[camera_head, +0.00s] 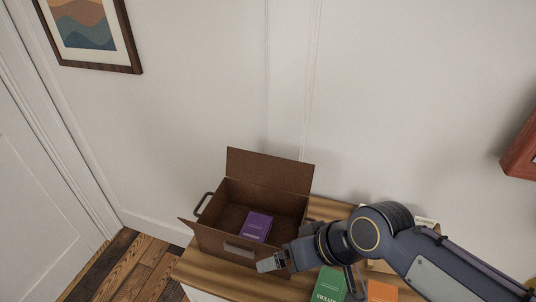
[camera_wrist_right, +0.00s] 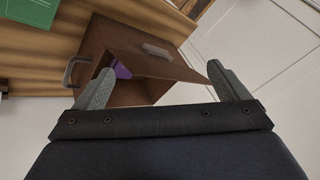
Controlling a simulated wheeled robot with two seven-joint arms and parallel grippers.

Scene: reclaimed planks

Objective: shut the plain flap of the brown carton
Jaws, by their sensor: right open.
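The brown carton (camera_head: 214,240) stands on a wooden top with its mouth open. Its plain back flap (camera_head: 270,171) stands up against the wall side. The front edge carries a flap leaning outward, with a grey strip (camera_head: 240,244) on the front. A purple box (camera_head: 257,226) lies inside. My right gripper (camera_head: 272,262) is at the carton's front right corner, open and empty. In the right wrist view its fingers (camera_wrist_right: 160,70) spread in front of the carton (camera_wrist_right: 125,40); whether they touch it I cannot tell. My left gripper is out of view.
A green box (camera_head: 329,285) and an orange box (camera_head: 381,291) lie on the wooden top (camera_head: 215,277) right of the carton, partly behind my right arm. A dark handle (camera_head: 203,204) sticks out at the carton's left. The wall is close behind.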

